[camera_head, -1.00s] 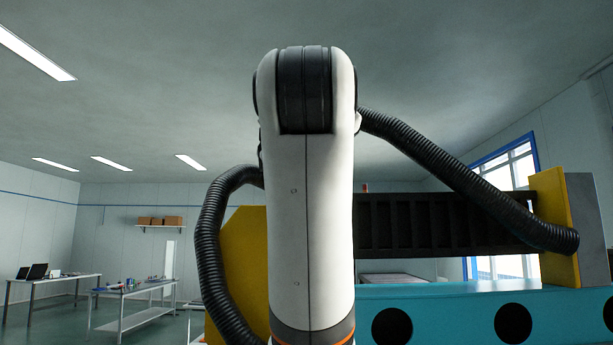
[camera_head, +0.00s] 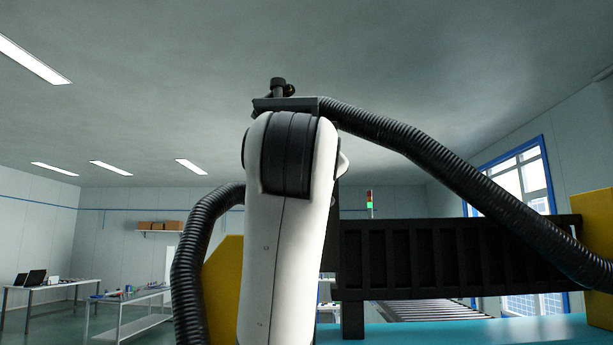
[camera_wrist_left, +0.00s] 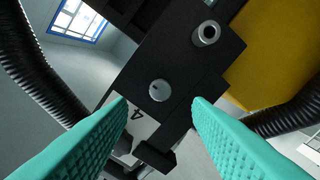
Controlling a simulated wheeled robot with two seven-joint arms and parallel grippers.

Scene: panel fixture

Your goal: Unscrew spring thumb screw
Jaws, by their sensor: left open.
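In the left wrist view, a round silver screw head (camera_wrist_left: 160,90) sits on a black block (camera_wrist_left: 180,60), beside a white label with a "4". A second silver part, a cylinder with a dark centre (camera_wrist_left: 208,33), stands higher on the block. I cannot tell for certain which is the spring thumb screw. My left gripper (camera_wrist_left: 160,103) is open, with its teal fingers on either side of the lower screw head in the picture. No contact shows. In the head view a large white arm link hides the middle, and neither gripper can be made out.
Black corrugated hoses (camera_head: 430,155) run down both sides. A dark ribbed beam (camera_head: 430,255) crosses at right between yellow plates (camera_head: 592,240), above a teal base (camera_head: 450,332).

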